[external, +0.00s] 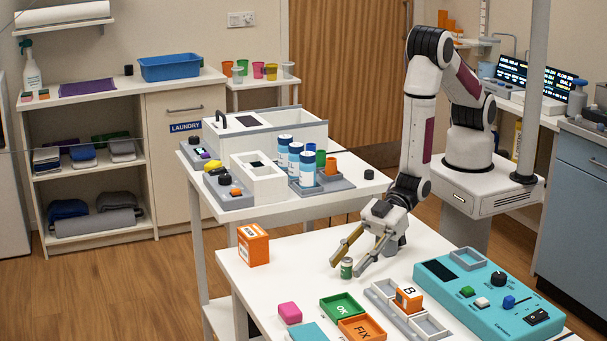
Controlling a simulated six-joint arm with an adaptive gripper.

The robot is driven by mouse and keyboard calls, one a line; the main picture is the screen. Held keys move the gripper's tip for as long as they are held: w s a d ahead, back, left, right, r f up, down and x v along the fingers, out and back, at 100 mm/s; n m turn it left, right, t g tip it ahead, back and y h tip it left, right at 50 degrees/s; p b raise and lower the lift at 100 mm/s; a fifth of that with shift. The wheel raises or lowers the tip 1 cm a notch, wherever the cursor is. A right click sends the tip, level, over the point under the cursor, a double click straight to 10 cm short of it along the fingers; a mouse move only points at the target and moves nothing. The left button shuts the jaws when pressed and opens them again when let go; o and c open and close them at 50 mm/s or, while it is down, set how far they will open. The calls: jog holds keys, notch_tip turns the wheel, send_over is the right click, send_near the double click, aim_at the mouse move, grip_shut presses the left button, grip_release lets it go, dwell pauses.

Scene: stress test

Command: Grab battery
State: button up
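A small green cylinder with a pale top (346,268), which looks like the battery, stands upright on the white table (300,262). My gripper (347,267) is low over the table with its fingers spread. One finger is to the left of the cylinder and the other to its right, with the tips close to it. I see no clear contact, and the cylinder appears to rest on the table.
An orange box (253,245) stands to the left. In front are a pink block (290,313), a green OK tray (341,308), an orange FIX tray (362,328), a grey tray (428,326) with an orange B block (409,298), and a teal device (465,298) at right.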

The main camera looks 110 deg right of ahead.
dwell(0.4)
grip_shut()
jog(key=shift+r, duration=0.1)
notch_tip(320, 180, up, 10)
dwell(1.1)
dwell(0.5)
